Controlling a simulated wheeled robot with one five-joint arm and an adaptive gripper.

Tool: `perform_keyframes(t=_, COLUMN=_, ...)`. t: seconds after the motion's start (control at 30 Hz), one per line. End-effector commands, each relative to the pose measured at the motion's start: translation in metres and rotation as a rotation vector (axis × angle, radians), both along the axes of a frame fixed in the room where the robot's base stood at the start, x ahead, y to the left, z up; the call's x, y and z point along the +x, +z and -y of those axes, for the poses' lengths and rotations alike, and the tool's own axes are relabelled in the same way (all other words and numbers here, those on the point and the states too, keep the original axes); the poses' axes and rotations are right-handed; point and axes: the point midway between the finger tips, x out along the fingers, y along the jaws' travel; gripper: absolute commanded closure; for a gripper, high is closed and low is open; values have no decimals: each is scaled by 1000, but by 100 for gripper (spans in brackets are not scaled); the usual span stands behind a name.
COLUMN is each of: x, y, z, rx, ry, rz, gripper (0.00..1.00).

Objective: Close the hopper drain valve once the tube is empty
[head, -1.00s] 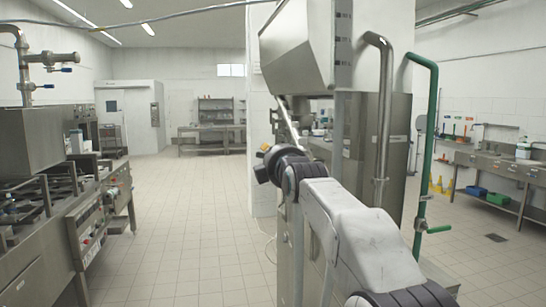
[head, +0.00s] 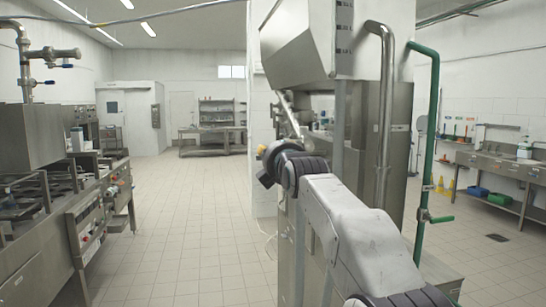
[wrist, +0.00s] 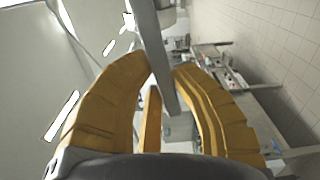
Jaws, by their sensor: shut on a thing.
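The steel hopper (head: 298,42) is at the upper middle of the head view, with a sloped underside. A grey metal bar (head: 289,113), which looks like the drain valve lever, slants down below it. In the wrist view the bar (wrist: 150,38) runs down between the yellow fingers of my gripper (wrist: 163,76). The fingers are shut on it. In the head view my gripper is mostly hidden behind my wrist.
A bent steel pipe (head: 385,110) and a green pipe with a handle (head: 430,150) stand right of my arm. A stove line (head: 75,215) is on the left, and sinks (head: 500,165) are at the far right. The tiled floor (head: 195,220) at left centre is clear.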

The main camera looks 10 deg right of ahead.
Motion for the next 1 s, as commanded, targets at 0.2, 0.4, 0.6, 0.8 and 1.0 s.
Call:
perform_keyframes(t=0.2, x=0, y=-18, z=2, rx=-207, ry=-4, rz=-2, gripper=100)
perform_keyframes(t=0.4, x=0, y=-29, z=6, rx=-396, ry=-9, rz=-3, gripper=100)
perform_keyframes(t=0.6, x=0, y=-38, z=10, rx=-576, ry=-15, rz=-4, gripper=100)
perform_keyframes(t=0.8, x=1, y=-45, z=11, rx=-726, ry=-16, rz=-5, gripper=100)
perform_keyframes(t=1.0, x=1, y=-49, z=12, rx=-833, ry=-17, rz=-6, gripper=100)
